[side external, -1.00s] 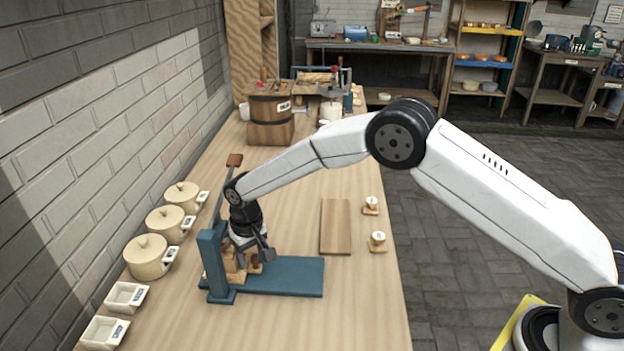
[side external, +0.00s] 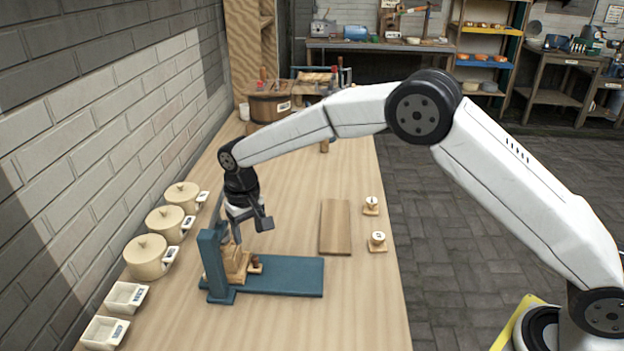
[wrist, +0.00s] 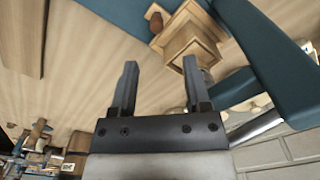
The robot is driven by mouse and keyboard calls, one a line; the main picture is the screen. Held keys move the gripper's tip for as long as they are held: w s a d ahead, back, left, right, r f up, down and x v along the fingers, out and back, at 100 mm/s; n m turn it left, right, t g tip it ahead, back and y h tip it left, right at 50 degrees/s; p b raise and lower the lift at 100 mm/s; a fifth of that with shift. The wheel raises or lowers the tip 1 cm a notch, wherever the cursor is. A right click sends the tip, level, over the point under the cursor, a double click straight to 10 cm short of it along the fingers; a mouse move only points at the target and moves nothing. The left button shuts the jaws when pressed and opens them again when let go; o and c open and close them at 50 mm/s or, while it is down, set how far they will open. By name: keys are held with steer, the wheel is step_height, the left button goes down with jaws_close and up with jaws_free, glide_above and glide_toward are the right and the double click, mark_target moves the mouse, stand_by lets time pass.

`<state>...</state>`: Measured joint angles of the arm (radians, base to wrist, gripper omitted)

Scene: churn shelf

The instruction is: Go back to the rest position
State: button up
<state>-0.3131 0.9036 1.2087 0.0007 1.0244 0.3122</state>
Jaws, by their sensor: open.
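My gripper (side external: 248,224) hangs above the blue stand on the table, its fingers apart with nothing between them. It also shows in the wrist view (wrist: 160,85), with both fingers spread. Below it, a wooden block piece (side external: 236,262) sits on the blue stand (side external: 290,275), beside the stand's upright post. In the wrist view the wooden piece (wrist: 188,38) lies beyond the right finger, apart from it, with a small brown knob at its side.
Several lidded cream pots (side external: 147,256) and two open trays (side external: 126,297) line the wall on the left. A flat board (side external: 335,227) and two small labelled pieces (side external: 377,242) lie to the right. A wooden bucket (side external: 268,104) stands behind. The table's middle is clear.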

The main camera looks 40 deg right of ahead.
steer(key=shift+r, duration=0.15)
steer(key=shift+s+d+r, duration=0.15)
steer(key=shift+s+d, duration=0.05)
steer(key=shift+d, duration=0.25)
steer(key=s+d+r+t, duration=0.1)
steer(key=s+d, duration=0.7)
steer(key=s, duration=0.5)
steer(key=s+d+r+t, duration=0.1)
steer(key=s+d, duration=0.8)
steer(key=s, duration=0.4)
steer(key=shift+s+r+t, duration=0.15)
steer(key=shift+t, duration=0.15)
